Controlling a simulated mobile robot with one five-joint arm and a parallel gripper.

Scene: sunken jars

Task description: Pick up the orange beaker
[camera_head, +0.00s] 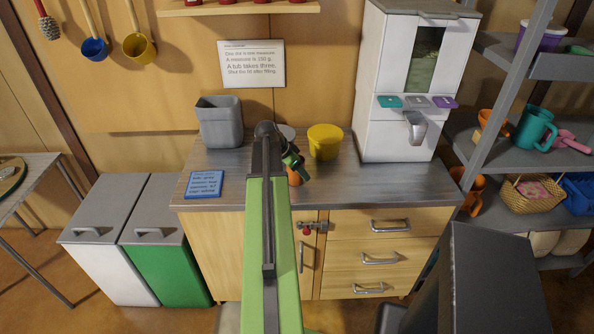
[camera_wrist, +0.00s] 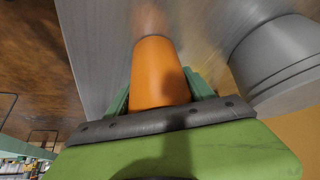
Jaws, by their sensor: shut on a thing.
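The orange beaker (camera_wrist: 158,75) fills the middle of the wrist view, between the green fingers of my gripper (camera_wrist: 160,88), which is shut on it. In the head view the beaker (camera_head: 294,177) shows only in small part behind my gripper (camera_head: 296,165), near the counter's front edge. My green arm hides much of that spot. I cannot tell whether the beaker's base touches the counter.
A yellow tub (camera_head: 325,142) stands to the right on the counter (camera_head: 375,185). A grey bin (camera_head: 220,122) and a blue card (camera_head: 204,184) are to the left. A grey round container (camera_wrist: 280,60) is close beside the beaker in the wrist view. A white dispenser (camera_head: 388,130) stands at the right.

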